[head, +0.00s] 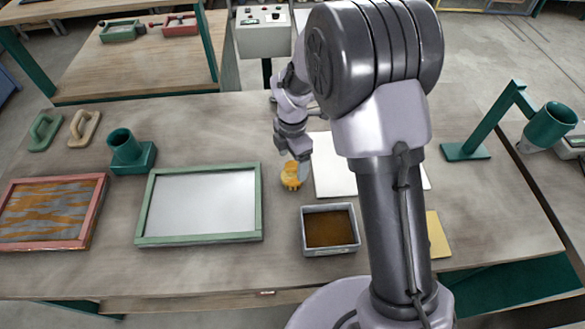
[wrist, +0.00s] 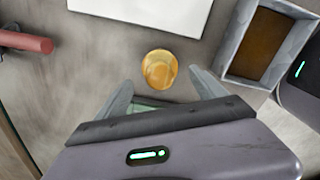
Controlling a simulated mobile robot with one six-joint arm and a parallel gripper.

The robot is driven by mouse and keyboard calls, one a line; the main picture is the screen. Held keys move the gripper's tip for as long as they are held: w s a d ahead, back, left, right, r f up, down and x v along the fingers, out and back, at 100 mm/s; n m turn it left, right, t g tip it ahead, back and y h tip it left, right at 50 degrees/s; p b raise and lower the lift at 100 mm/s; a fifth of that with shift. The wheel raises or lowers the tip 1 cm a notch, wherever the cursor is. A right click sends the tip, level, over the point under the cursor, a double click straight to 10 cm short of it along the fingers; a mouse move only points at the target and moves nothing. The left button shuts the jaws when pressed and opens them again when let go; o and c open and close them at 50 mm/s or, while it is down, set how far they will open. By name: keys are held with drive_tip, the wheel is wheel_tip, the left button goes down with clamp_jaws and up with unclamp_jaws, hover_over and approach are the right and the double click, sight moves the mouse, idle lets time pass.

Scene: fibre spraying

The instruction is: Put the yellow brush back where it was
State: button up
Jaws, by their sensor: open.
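The yellow brush (head: 291,176) stands on the table between the green-framed panel and the white sheet. From above, in the wrist view, it shows as a round yellow-orange top (wrist: 159,69). My gripper (head: 301,159) is right at the brush in the head view and partly overlaps it. In the wrist view my gripper (wrist: 160,76) is open, one finger on each side of the brush, with a gap on both sides. Whether the fingers are low enough to be level with the brush I cannot tell.
A metal tray with brown content (head: 304,244) stands close in front. A white sheet (head: 330,183) lies to the right, a green-framed panel (head: 257,190) to the left. A green cup holder (head: 146,158) stands at left; a green stand (head: 467,151) at right.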

drive_tip(key=shift+m, duration=0.6)
wheel_tip(320, 180, up, 7)
drive_tip(key=shift+s+d+r+p, duration=0.1)
drive_tip(key=shift+s+d+p, duration=0.05)
drive_tip(key=shift+p, duration=0.3)
drive_tip(key=s+d+r+m+t+y, duration=0.1)
drive_tip(key=s+r+m, duration=0.2)
drive_tip(key=r+m, duration=0.15)
drive_tip(key=s+d+r+m+t, duration=0.1)
drive_tip(key=s+d+r+m, duration=0.1)
drive_tip(key=r+m, duration=0.3)
drive_tip(key=s+d+r+m+t, duration=0.1)
drive_tip(key=s+r+m, duration=0.2)
drive_tip(key=s+m, duration=0.2)
drive_tip(key=s+r+m+t, duration=0.1)
drive_tip(key=s+r+m, duration=0.2)
drive_tip(key=s+m, duration=0.3)
drive_tip(key=s+d+r+m+t+y, duration=0.1)
drive_tip(key=s+r+m, duration=0.2)
drive_tip(key=s+m, duration=0.3)
drive_tip(key=shift+s+d+t, duration=0.35)
drive_tip(key=shift+s+t, duration=0.05)
drive_tip(key=shift+s, duration=0.1)
